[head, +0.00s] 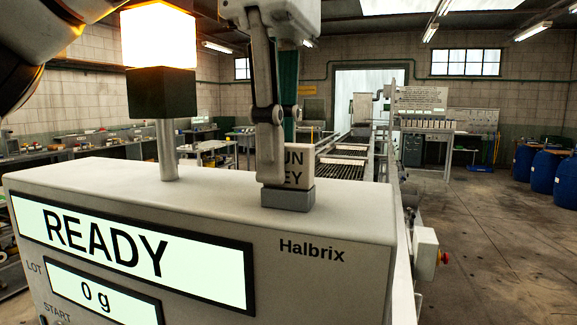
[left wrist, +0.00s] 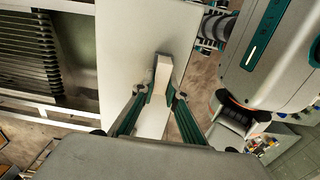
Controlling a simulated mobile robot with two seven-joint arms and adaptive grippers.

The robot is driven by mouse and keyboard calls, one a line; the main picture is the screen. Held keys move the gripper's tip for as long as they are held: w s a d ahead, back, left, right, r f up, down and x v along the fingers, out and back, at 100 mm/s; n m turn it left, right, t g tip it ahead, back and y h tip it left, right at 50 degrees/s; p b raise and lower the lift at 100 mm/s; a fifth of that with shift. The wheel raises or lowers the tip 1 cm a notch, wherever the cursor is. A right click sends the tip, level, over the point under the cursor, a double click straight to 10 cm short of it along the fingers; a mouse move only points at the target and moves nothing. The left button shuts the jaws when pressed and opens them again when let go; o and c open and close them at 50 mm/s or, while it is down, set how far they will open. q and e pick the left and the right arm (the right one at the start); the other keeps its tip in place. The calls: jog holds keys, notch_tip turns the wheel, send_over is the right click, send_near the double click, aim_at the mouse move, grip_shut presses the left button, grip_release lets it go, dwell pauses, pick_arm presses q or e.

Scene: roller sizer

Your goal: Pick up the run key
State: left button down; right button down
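The run key (head: 299,167) is a pale block with dark lettering, part of it hidden behind a finger. It stands upright on a grey base (head: 288,200) on top of the console (head: 352,220). My left gripper (head: 275,170) reaches down from above, with its fingers at the key. In the left wrist view, the key (left wrist: 163,72) is between the two fingertips of the left gripper (left wrist: 160,95), very close to both. I cannot tell whether the fingers press on it. My right gripper is not in view.
A lit signal lamp (head: 158,40) on a pole stands on the console, left of the key. The console front shows a READY display (head: 110,245) and a 0 g display (head: 98,295). A roller line (head: 345,165) runs behind. Blue barrels (head: 550,172) stand far right, beyond open floor.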

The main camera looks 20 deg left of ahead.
pick_arm(q)
jog(key=shift+r, duration=0.15)
notch_tip(320, 180, up, 8)
jog(key=shift+f, duration=0.15)
jog(key=shift+d+r, duration=0.1)
jog(key=shift+r, duration=0.9)
dwell(0.3)
